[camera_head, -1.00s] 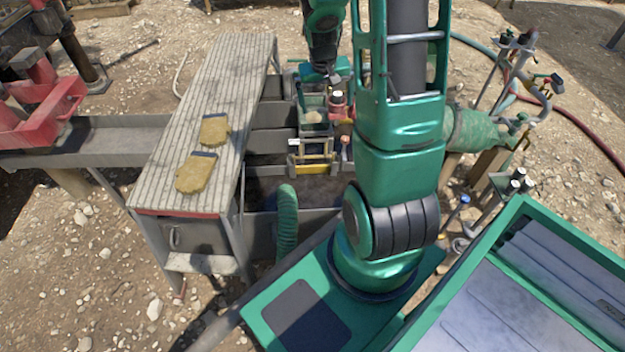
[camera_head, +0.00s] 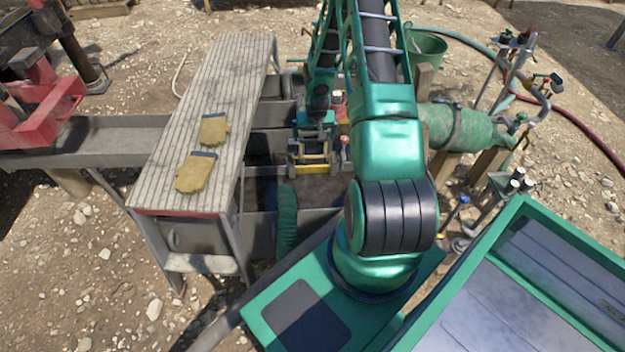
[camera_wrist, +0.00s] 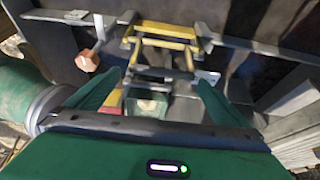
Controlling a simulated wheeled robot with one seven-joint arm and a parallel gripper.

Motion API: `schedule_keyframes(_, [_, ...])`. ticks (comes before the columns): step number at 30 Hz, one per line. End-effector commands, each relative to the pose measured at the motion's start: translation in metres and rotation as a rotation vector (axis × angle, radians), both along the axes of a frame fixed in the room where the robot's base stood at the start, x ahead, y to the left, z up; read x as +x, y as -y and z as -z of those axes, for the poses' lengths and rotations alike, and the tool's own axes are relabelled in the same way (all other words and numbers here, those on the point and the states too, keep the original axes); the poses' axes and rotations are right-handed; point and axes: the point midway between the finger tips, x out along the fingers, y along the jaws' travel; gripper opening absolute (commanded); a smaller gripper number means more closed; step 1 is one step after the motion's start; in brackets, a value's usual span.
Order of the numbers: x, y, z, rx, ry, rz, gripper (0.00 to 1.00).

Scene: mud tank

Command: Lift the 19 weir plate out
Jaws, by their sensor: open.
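A yellow barred frame (camera_head: 312,162) stands across the channel below my gripper (camera_head: 316,125). The yellow frame also shows in the wrist view (camera_wrist: 168,30), at the top centre between grey metal brackets. No number can be read, so I cannot tell whether this is the 19 weir plate. In the wrist view my gripper (camera_wrist: 158,88) is open, its two green fingers apart. Grey and dark metal parts and a small pale-filled container (camera_wrist: 146,106) show between and below the fingers. I see no contact with the frame.
A ribbed bench (camera_head: 235,80) with two tan gloves (camera_head: 196,172) stands left of the channel. A green hose (camera_head: 286,215) rises in front. A green cylinder (camera_head: 465,127) lies at the right. An orange knob (camera_wrist: 88,61) sits left of the frame.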

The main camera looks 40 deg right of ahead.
Motion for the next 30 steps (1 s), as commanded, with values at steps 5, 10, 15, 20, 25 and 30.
schedule_keyframes(5, [0.006, 0.005, 0.022, 0.001, -0.002, 0.001, 1.00])
schedule_keyframes(10, [0.009, 0.007, 0.030, 0.000, -0.001, 0.000, 1.00])
schedule_keyframes(15, [0.011, 0.006, 0.045, 0.002, -0.002, 0.000, 1.00])
schedule_keyframes(20, [0.016, 0.008, 0.065, 0.001, -0.002, 0.000, 1.00])
schedule_keyframes(25, [0.020, 0.012, 0.078, 0.000, 0.000, 0.001, 1.00])
schedule_keyframes(30, [0.021, 0.013, 0.080, 0.000, -0.001, 0.000, 1.00])
